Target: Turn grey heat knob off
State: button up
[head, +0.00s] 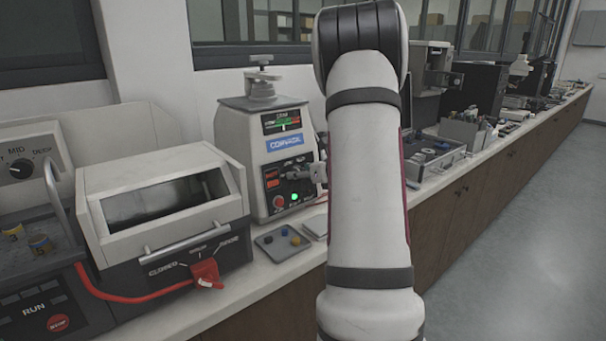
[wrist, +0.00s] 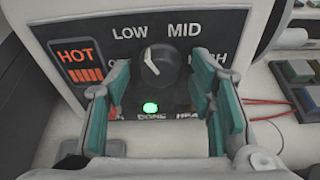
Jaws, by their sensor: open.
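The grey heat knob (wrist: 158,68) sits on the black control panel (wrist: 75,30) of the mounting press (head: 258,130). The OFF label at left and the HIGH label at right are partly covered by my fingers. In the wrist view my gripper (wrist: 170,108) is open, with teal-padded fingers to the left and right of the knob and clear gaps to it.
An orange HOT display (wrist: 79,64) and a green DONE light (wrist: 151,108) are lit. A hooded machine with a red lever (head: 206,273) stands to the left, and an open case (head: 430,155) to the right.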

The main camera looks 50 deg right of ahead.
jog(key=c, duration=1.2)
jog(key=shift+o, duration=0.2)
jog(key=shift+f+n+b, duration=0.1)
jog(key=shift+n+b, duration=0.2)
jog(key=shift+b, duration=0.35)
jog(key=n+h+b, duration=0.1)
jog(key=n+b, duration=0.3)
jog(key=b, duration=0.7)
jog(key=n+h+b, duration=0.2)
jog(key=n+b, duration=0.3)
jog(key=b, duration=0.6)
jog(key=shift+a+f, duration=0.1)
jog(key=shift+f, duration=0.05)
jog(key=shift+n+b, duration=0.4)
jog(key=shift+b, duration=0.3)
